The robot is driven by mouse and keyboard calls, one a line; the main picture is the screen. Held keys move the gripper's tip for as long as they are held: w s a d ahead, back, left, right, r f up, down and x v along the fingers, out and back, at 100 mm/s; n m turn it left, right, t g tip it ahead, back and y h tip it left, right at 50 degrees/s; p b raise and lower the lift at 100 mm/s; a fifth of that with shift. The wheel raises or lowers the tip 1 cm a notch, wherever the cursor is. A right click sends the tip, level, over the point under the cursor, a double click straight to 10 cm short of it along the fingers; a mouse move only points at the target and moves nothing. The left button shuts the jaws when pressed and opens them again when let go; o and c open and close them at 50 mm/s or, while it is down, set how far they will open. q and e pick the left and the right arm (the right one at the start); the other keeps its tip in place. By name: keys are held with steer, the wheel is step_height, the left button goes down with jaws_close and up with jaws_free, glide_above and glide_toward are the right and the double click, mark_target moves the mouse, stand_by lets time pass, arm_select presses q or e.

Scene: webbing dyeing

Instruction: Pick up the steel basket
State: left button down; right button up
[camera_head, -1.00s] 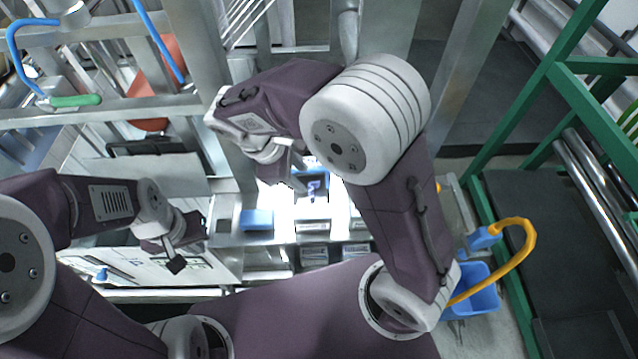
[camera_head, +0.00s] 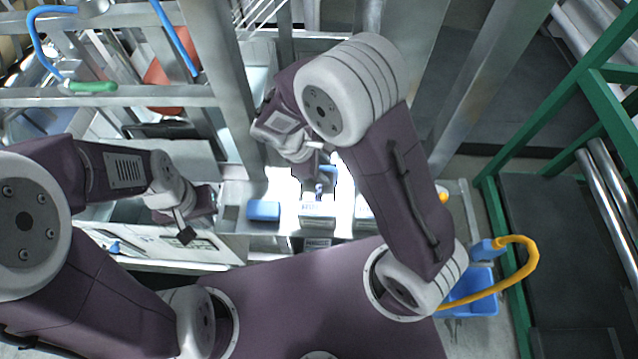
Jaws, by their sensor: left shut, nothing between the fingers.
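I cannot pick out the steel basket with certainty. Thin bright metal wires (camera_head: 258,14) show at the top edge, but I cannot tell whether they belong to it. My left gripper (camera_head: 187,234) is shut and empty, over the pale panel at the lower left. My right gripper (camera_head: 318,184) points down over the brightly lit bench in the middle. Its fingertips blur into the glare, so its opening and anything between its fingers are unclear. My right arm hides part of the bench and frame behind it.
A blue block (camera_head: 263,211) lies on the bench left of my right gripper. Steel posts and rails (camera_head: 225,95) stand close around both arms. A blue bin (camera_head: 472,292) with a yellow hose (camera_head: 525,265) stands at right, beside a green frame (camera_head: 502,215).

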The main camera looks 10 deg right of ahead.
steer(key=shift+d+f, duration=0.1)
steer(key=shift+f, duration=0.25)
steer(key=shift+s, duration=0.2)
steer(key=shift+w, duration=0.1)
jaws_close()
stand_by(0.9)
